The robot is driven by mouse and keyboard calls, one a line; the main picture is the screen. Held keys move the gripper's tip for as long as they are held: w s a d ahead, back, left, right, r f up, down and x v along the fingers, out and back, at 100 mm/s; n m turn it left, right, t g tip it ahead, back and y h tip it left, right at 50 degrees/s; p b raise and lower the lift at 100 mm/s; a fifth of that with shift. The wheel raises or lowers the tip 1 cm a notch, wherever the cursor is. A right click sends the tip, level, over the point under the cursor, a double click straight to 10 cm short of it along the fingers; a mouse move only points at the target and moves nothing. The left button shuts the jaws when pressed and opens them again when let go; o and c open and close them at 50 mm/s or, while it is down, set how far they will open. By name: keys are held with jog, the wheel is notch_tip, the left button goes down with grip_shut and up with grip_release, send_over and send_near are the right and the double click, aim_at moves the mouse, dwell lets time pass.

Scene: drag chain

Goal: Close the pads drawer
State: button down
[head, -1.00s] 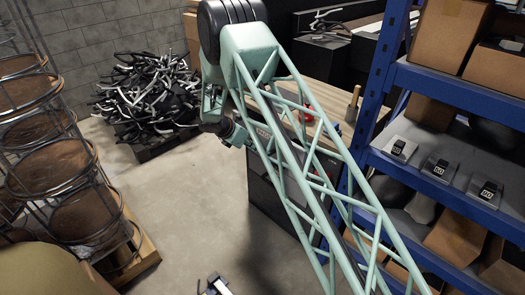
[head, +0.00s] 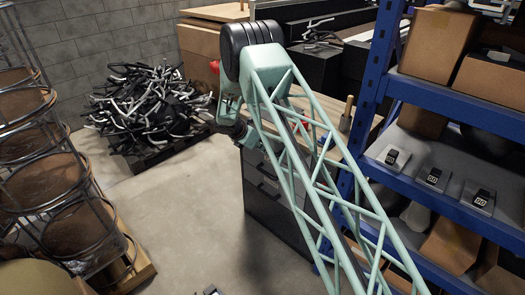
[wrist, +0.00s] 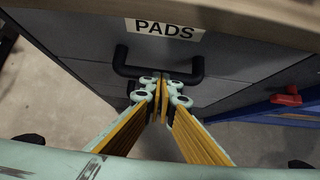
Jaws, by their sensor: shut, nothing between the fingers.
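The pads drawer (wrist: 90,47) has a dark grey front with a white PADS label (wrist: 164,29) and a black bar handle (wrist: 129,68) in the wrist view. My gripper (wrist: 164,84) is shut and empty, with its fingertips at the middle of the handle. I cannot tell whether they touch the handle or the front. In the head view the dark drawer cabinet (head: 262,194) stands behind my arm, which hides much of it. How far the pads drawer stands out is not clear.
A wooden worktop edge (wrist: 245,20) overhangs the drawer. Blue shelving (head: 455,112) stands close on the right. A pile of black and silver parts (head: 145,105) and wire racks (head: 55,170) lie left. The concrete floor (head: 180,215) between is mostly clear.

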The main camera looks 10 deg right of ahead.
jog(key=shift+a, duration=0.1)
jog(key=s+a+f+v, duration=0.1)
jog(key=v, duration=1.2)
jog(key=shift+a+f+p, duration=0.25)
jog(key=shift+p, duration=0.15)
jog(key=shift+s, duration=0.1)
